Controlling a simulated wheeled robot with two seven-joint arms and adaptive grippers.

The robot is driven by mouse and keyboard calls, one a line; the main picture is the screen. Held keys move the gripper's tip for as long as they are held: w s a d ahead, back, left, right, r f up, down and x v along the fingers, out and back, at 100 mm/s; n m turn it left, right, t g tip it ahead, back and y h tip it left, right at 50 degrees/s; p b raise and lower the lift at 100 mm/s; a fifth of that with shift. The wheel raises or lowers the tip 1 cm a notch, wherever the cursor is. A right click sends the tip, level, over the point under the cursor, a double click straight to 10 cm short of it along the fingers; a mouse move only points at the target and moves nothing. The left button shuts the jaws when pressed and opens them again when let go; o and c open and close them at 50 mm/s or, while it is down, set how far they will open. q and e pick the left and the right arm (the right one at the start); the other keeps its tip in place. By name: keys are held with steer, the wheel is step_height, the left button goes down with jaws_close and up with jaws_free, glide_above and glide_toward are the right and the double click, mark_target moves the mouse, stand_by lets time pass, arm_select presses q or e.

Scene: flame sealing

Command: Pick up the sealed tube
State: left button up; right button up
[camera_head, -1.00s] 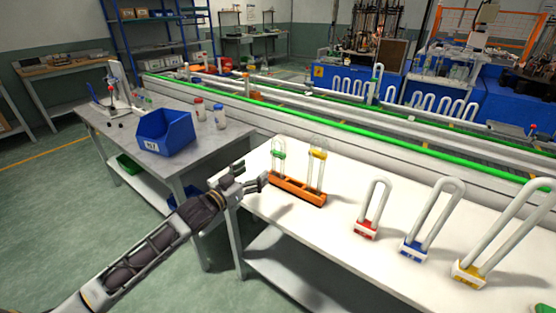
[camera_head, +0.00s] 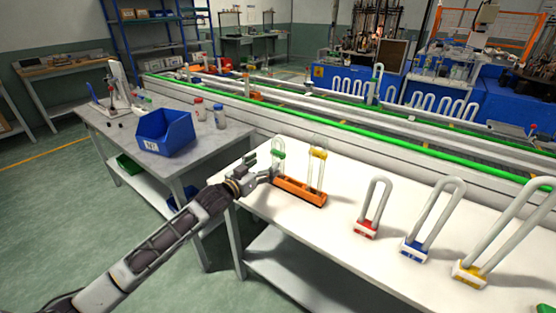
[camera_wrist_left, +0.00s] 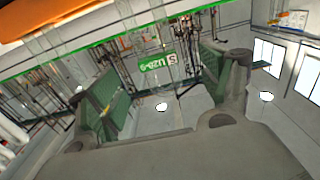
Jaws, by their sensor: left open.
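An orange rack (camera_head: 300,191) on the white table holds two upright clear tubes. One has a green band (camera_head: 278,155) and the other a yellow band (camera_head: 318,153). I cannot tell from the glass which is sealed. My left gripper (camera_head: 263,166) is open beside the rack's left end, close to the green-banded tube. In the left wrist view its two green-padded fingers (camera_wrist_left: 160,82) stand apart. A green label with white lettering (camera_wrist_left: 157,63) shows between them, and the clear glass around it is hard to make out. The rack's orange edge (camera_wrist_left: 75,18) crosses the top left there. My right gripper is not visible.
Red (camera_head: 367,230), blue (camera_head: 414,249) and yellow (camera_head: 469,272) based white loops stand to the right on the table. A blue bin (camera_head: 166,133) sits on the grey table at left. A conveyor (camera_head: 350,122) runs behind. The table's front middle is clear.

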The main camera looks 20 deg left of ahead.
mark_target(276, 157)
arm_select(q)
steer(key=shift+w+d, duration=0.2)
steer(key=shift+w, duration=0.35)
steer(key=shift+w+d, duration=0.15)
steer(key=shift+w, duration=0.3)
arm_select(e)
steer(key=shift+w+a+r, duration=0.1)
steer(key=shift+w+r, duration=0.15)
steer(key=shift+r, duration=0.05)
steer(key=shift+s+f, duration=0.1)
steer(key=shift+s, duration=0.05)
arm_select(q)
steer(key=shift+w+d, duration=0.1)
steer(key=shift+w+d, duration=0.3)
steer(key=shift+w, duration=0.3)
steer(key=shift+b+x, duration=0.3)
steer(key=shift+x, duration=0.9)
steer(key=shift+w+d+f, duration=0.1)
steer(key=shift+w+d, duration=0.2)
steer(key=shift+w, duration=0.2)
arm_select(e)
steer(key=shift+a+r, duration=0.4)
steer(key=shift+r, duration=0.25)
